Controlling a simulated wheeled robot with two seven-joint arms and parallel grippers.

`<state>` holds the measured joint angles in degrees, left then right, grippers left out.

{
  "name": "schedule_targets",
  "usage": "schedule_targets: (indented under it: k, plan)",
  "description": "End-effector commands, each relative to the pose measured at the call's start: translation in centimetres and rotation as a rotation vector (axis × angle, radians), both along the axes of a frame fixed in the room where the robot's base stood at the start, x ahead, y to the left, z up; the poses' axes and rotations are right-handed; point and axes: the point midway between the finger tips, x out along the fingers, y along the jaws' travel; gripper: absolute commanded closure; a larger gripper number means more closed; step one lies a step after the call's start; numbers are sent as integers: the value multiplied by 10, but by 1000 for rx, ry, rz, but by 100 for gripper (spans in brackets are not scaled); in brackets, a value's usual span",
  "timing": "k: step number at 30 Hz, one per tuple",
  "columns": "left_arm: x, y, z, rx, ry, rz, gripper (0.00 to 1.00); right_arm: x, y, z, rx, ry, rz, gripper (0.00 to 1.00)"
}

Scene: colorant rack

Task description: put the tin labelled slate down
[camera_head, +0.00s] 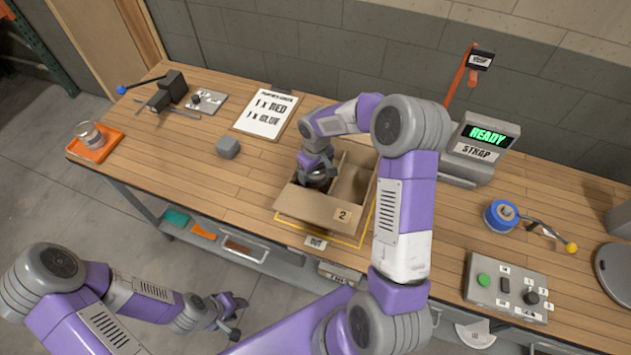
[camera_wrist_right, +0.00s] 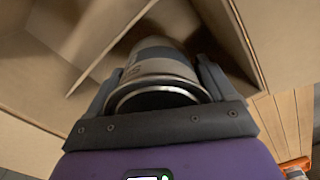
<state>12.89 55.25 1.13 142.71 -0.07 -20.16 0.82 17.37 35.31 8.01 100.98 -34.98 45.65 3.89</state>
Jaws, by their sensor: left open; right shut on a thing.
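The tin (camera_wrist_right: 158,70) is a pale metal can with a grey band; only part of its lettering shows, so I cannot read the full label. My right gripper (camera_head: 317,170) is shut on it, one finger on each side. It holds the tin in the left compartment of the open cardboard box (camera_head: 318,212) marked 2. The box walls and divider (camera_wrist_right: 115,40) surround the tin in the right wrist view. I cannot tell whether the tin touches the box floor. My left gripper (camera_head: 232,312) is open and empty, low in front of the bench.
The box's right compartment looks empty. A grey block (camera_head: 228,147) and an order card (camera_head: 268,116) lie left of the box. A strapping machine (camera_head: 482,150) reading READY, blue tape (camera_head: 502,216) and a button panel (camera_head: 508,292) are on the right.

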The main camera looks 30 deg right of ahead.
Motion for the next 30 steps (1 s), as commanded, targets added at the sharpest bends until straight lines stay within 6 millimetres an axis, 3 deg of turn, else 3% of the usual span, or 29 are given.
schedule_targets:
  k: [5, 12, 25, 26, 28, 30]
  plan:
    - [0, 0, -1, 0, 0, 0, 57, 0, 0, -12, 0, 0, 1, 66]
    - [0, 0, -4, 0, 0, 0, 57, 0, 0, -47, 1, 0, 1, 66]
    - [0, 0, -9, 0, 0, 0, 57, 0, 0, -54, 0, -2, 1, 66]
    - [0, 0, -8, 0, 0, 0, 57, 0, 0, -54, 0, -1, 1, 12]
    - [0, 0, -7, 0, 0, 0, 57, 0, 0, -53, 0, -1, 1, 1]
    - [0, 0, -7, 0, 0, 0, 57, 0, 0, -53, 0, -1, 1, 0]
